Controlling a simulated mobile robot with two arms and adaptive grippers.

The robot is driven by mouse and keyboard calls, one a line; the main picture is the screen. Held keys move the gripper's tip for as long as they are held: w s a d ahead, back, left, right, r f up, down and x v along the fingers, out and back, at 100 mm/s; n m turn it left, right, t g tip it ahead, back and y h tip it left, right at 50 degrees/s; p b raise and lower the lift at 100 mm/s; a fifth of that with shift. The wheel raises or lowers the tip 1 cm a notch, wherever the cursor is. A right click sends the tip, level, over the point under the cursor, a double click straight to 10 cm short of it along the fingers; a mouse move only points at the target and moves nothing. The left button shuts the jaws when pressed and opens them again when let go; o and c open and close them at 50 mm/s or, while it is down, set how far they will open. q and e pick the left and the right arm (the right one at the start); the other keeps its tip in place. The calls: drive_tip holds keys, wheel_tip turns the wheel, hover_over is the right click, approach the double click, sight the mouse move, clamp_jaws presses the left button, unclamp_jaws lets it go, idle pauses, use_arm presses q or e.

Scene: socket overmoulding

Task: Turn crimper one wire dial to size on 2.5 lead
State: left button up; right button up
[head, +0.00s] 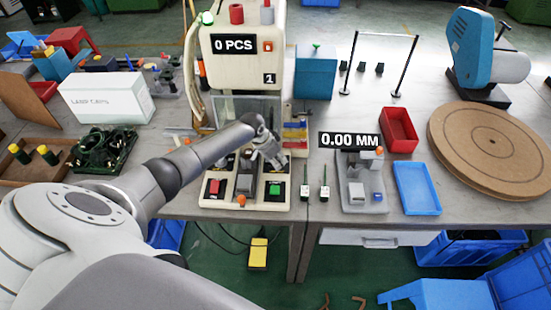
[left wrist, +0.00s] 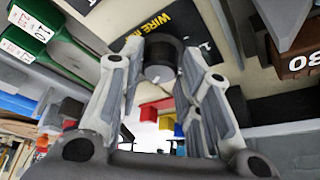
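Crimper one (head: 243,75) is the cream machine marked 1, with a "0 PCS" sign, at the back middle of the table. Its wire dial (left wrist: 162,57) is a black round knob by a black plate with yellow "WIRE" lettering. My left gripper (head: 268,150) is at the crimper's working area. In the left wrist view its two fingers (left wrist: 161,70) stand on either side of the dial and appear closed against it. The dial's size marks are mostly hidden by the fingers, so its setting cannot be read. My right gripper is not in view.
Red and green buttons (head: 275,189) sit on the crimper's base. To the right are two small green-and-white items (head: 314,191), a gauge reading 0.00 MM (head: 362,190), a red bin (head: 399,130) and a blue tray (head: 417,188). A white box (head: 107,97) stands left.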

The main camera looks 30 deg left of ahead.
use_arm(q)
drive_tip(key=shift+o, duration=1.2)
drive_tip(key=v, duration=1.2)
drive_tip(key=shift+s+f, duration=0.1)
